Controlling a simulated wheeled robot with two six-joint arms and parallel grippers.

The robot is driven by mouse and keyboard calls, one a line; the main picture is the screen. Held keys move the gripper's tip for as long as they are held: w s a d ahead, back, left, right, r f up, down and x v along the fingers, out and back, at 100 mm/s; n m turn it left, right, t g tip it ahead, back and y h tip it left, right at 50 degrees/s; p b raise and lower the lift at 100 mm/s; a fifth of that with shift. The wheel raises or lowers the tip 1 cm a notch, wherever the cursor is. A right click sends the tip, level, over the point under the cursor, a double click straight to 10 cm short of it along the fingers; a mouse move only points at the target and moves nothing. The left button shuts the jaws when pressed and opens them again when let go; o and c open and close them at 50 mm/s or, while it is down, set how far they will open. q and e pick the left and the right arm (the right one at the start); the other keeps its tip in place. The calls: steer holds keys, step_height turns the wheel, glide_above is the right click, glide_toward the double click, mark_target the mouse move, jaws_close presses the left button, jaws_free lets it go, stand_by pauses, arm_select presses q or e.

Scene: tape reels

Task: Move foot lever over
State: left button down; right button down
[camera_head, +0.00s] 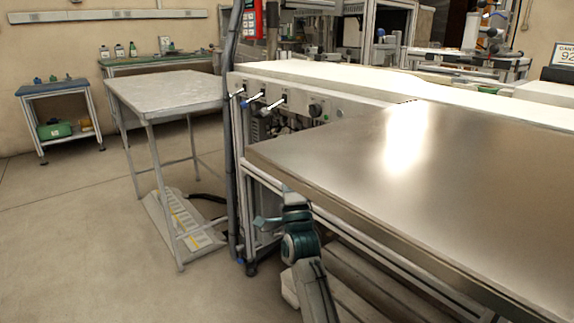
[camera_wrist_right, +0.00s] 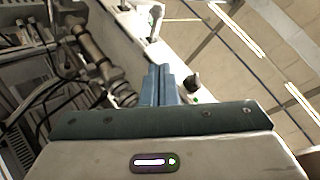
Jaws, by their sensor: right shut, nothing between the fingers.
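Three levers with pale handles stick out from the front panel of the white machine in the head view: a left one (camera_head: 238,92), a middle one (camera_head: 257,96) and a right one (camera_head: 276,104). I cannot tell which of them is the foot lever. My right gripper (camera_head: 262,222) is below and in front of the panel, apart from the levers. In the right wrist view its blue fingers (camera_wrist_right: 161,72) are shut and empty. A white lever (camera_wrist_right: 155,20) shows beyond their tips, with a black knob (camera_wrist_right: 192,83) beside them. My left gripper is not in view.
A metal worktop (camera_head: 400,165) covers the right. A grey post (camera_head: 231,150) stands left of the panel. A small table (camera_head: 165,90) stands further left, with a pale, yellow-marked platform (camera_head: 180,222) on the floor beneath. Hoses and cables (camera_wrist_right: 60,75) hang beside the panel. Open floor lies left.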

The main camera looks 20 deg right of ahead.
glide_toward(272, 107)
step_height(272, 107, up, 2)
steer(key=d, duration=0.2)
steer(key=shift+w+a+r+b, duration=0.45)
steer(key=shift+w+a, duration=0.1)
steer(key=shift+w, duration=0.15)
steer(key=shift+w+a+r+b, duration=0.35)
steer(key=shift+w+a+b, duration=0.15)
steer(key=shift+w, duration=0.25)
